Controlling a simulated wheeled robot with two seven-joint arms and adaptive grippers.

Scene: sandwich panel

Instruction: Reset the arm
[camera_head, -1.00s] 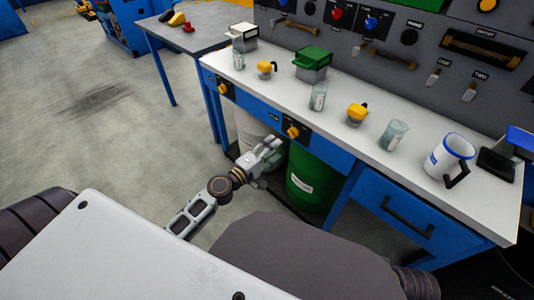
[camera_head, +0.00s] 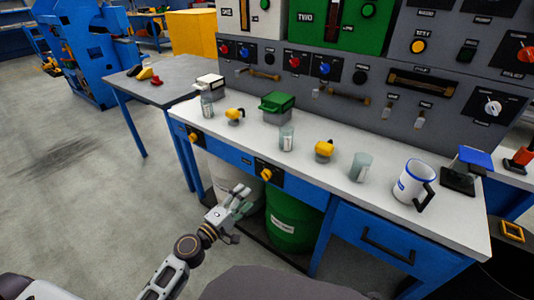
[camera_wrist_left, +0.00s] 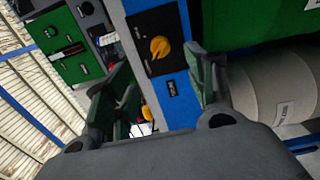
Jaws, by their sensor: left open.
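My left gripper (camera_head: 236,212) is open and empty in the head view. A yellow knob (camera_wrist_left: 159,47) on the blue bench front shows beyond the fingers. My right gripper is not in view.
The workbench top (camera_head: 330,178) carries glasses, small yellow-topped pots, a green-lidded box (camera_head: 277,107) and a white mug (camera_head: 413,182). A green bin (camera_head: 292,218) stands under it. The floor (camera_head: 80,210) at left is clear.

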